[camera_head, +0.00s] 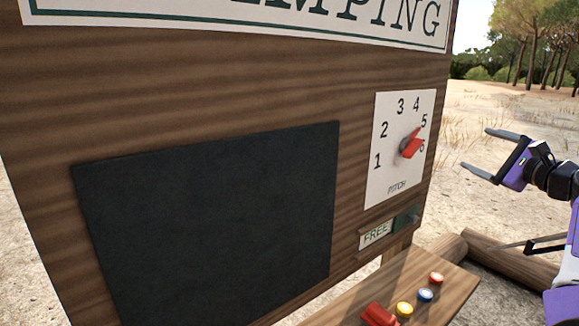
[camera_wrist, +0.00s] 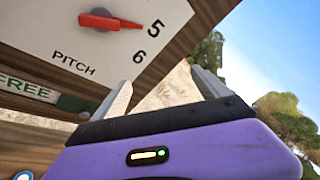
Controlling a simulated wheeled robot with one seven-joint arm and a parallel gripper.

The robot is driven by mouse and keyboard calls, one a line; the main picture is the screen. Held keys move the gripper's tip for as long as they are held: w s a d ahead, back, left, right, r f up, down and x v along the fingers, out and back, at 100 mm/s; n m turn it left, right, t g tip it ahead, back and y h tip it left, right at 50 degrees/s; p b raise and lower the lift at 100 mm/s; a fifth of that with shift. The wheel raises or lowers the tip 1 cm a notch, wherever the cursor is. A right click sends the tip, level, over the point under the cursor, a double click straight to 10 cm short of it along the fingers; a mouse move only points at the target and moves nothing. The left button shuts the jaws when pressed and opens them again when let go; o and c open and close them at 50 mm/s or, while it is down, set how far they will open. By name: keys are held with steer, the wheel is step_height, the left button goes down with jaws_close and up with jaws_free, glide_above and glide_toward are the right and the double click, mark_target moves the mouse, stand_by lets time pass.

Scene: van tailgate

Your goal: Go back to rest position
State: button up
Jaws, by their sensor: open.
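My gripper (camera_head: 482,153) is at the right in the head view, its two grey fingers apart and nothing between them. It points left toward the wooden board and is clear of it. In the wrist view my gripper (camera_wrist: 160,90) is also open and empty. The white pitch dial (camera_head: 380,165) is on the board's right side, to the left of my gripper. Its red knob (camera_head: 411,146) sits on the dial, and in the wrist view the knob (camera_wrist: 108,22) points toward the 5.
A black panel (camera_head: 215,225) covers much of the wooden board. A FREE sign (camera_head: 376,235) is below the dial. A wooden shelf (camera_head: 445,290) carries red, blue and yellow buttons and a red block (camera_head: 378,315). Logs (camera_head: 505,260) lie behind. Open sandy ground is around my arm.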

steer(key=s+d+f+n+h, duration=0.1)
steer(key=s+d+f+h, duration=0.25)
steer(key=f, duration=0.35)
steer(key=s+d+f+n+h, duration=0.1)
steer(key=s+d+f+h, duration=0.2)
steer(key=f+h, duration=0.3)
steer(key=s+a+f+n+g+h+b, duration=0.1)
steer(key=s+a+f+n, duration=0.15)
steer(key=s+f, duration=0.4)
steer(key=s+a+f+n+h, duration=0.1)
steer(key=s+a+f+n, duration=0.15)
steer(key=s+f, duration=0.35)
steer(key=s+a+f+n+y+b, duration=0.1)
steer(key=s+a+n, duration=0.4)
steer(key=s+a, duration=0.5)
steer(key=s+a+f+n+g+y, duration=0.1)
steer(key=s+a+f+n+y, duration=0.2)
steer(key=s+a, duration=0.7)
steer(key=s+a+f+n+y+b, duration=0.1)
steer(key=s+a+f+n+y, duration=0.2)
steer(key=s, duration=2.2)
steer(key=a+f+n, duration=0.3)
steer(key=a+n, duration=0.1)
steer(key=a, duration=0.4)
steer(key=shift+s+g+b, duration=0.3)
steer(key=shift+s+g, duration=0.05)
steer(key=shift+g, duration=0.05)
